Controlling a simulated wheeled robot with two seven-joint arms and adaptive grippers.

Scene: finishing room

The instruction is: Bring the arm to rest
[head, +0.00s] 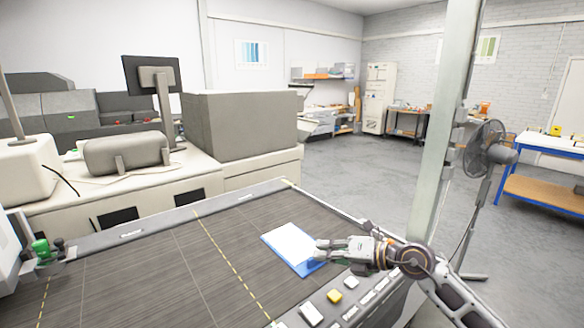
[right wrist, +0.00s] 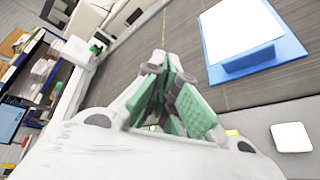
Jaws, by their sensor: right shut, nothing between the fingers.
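My right gripper (head: 326,250) reaches in from the right over the dark work surface (head: 180,262), just by the near right end of a blue board (head: 302,266) with white paper (head: 290,243) on it. In the right wrist view its green-padded fingers (right wrist: 170,62) are together with nothing between them. The blue board (right wrist: 262,62) lies flat beside the fingers there, apart from them. My left gripper is not in the head view.
A panel with a white button (head: 311,314), a yellow button (head: 334,296) and several switches runs along the surface's right edge. A pale post (head: 446,120) and a fan (head: 485,150) stand beyond. Grey machines (head: 240,125) fill the far left. Floor behind is open.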

